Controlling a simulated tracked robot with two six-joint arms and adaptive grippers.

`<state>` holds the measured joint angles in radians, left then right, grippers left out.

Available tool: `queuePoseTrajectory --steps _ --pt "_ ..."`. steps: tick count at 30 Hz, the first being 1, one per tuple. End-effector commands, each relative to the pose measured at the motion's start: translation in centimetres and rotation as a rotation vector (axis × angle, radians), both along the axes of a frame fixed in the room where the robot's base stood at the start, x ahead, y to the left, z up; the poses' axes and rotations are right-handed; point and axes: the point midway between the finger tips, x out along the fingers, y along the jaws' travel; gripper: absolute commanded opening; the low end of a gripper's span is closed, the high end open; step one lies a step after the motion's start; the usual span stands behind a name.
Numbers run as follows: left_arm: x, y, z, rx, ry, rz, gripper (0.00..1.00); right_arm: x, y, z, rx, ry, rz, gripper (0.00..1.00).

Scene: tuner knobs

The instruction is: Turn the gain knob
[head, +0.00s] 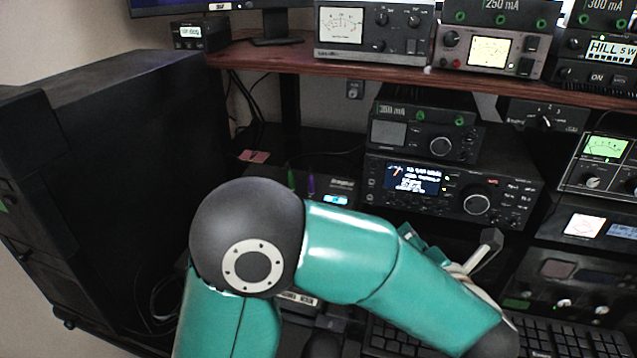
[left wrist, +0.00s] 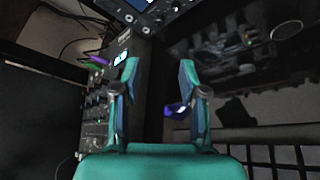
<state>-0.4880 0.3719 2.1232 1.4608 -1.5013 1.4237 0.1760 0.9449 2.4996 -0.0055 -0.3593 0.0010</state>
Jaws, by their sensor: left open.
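No gain label is legible, so I cannot tell which knob is the gain knob. A radio (head: 452,188) with a lit display has a large round knob (head: 476,204) at its right. The unit on top of it has another round knob (head: 441,146). My left gripper (head: 450,243) is below and in front of the radio, partly hidden by my teal arm. In the left wrist view the left gripper (left wrist: 158,68) is open, with nothing between its fingers. A blurred round knob (left wrist: 286,31) shows beyond them to the right. My right gripper is not in view.
A wooden shelf (head: 330,66) with several meter units runs above the radio. A black cabinet (head: 110,180) stands at the left. A keyboard (head: 560,335) lies at the front right. More knobbed panels (head: 565,275) stand to the right, close to the arm.

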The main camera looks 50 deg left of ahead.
Motion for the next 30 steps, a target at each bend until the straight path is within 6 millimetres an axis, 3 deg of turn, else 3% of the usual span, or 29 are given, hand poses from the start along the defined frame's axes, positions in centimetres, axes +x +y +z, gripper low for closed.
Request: queuePoseTrajectory --steps 14,23,30 --pt "-2.0 9.6 0.3 0.002 -0.017 0.167 0.42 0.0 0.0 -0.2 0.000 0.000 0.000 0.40" --pt "-3.1 15.5 1.4 0.067 -0.031 0.166 0.42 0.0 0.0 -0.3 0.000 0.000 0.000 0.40" --pt "-4.1 19.9 2.9 0.203 0.020 0.059 0.42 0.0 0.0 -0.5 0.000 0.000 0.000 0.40"
